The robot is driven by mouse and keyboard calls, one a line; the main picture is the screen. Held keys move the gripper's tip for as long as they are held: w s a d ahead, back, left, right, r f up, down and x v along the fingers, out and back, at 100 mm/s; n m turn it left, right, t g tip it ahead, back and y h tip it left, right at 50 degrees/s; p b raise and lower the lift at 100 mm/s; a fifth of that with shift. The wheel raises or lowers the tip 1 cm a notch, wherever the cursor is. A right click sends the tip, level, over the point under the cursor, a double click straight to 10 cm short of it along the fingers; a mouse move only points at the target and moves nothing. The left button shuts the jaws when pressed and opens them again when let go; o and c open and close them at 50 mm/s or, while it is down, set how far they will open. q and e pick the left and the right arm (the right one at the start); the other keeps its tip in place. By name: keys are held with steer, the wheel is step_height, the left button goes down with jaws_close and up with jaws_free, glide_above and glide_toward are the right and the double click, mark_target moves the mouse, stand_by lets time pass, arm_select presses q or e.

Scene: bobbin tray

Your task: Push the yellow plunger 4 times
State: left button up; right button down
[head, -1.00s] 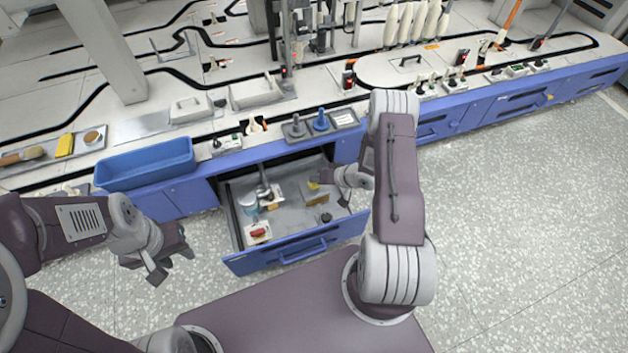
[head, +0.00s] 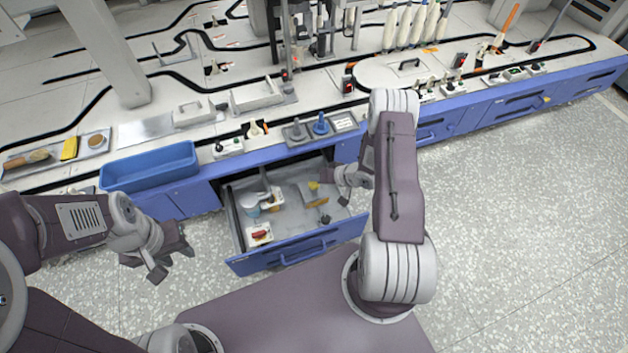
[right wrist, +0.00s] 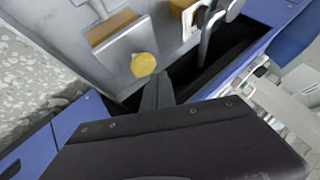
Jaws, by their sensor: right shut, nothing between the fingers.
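The yellow plunger (head: 314,186) is in the open drawer (head: 296,246), on a grey base near the drawer's right side. In the right wrist view its round yellow cap (right wrist: 144,65) is seen from above. My right gripper (head: 328,175) is shut and empty, just right of the plunger in the head view. In the right wrist view its closed fingertips (right wrist: 157,82) appear right beside the cap; I cannot tell whether they touch it. My left gripper (head: 172,264) is open and empty, left of the drawer and above the floor.
The drawer also holds a red item on a white base (head: 259,235), a tan block (head: 316,202) and a dark knob (head: 324,218). A blue bin (head: 150,166) stands on the counter at left. A blue knob (head: 321,126) is on the counter behind the drawer.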

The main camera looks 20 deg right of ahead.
mark_target(316, 185)
step_height(316, 185, up, 5)
steer(key=p, duration=0.5)
steer(key=shift+r, duration=0.15)
stand_by(2.5)
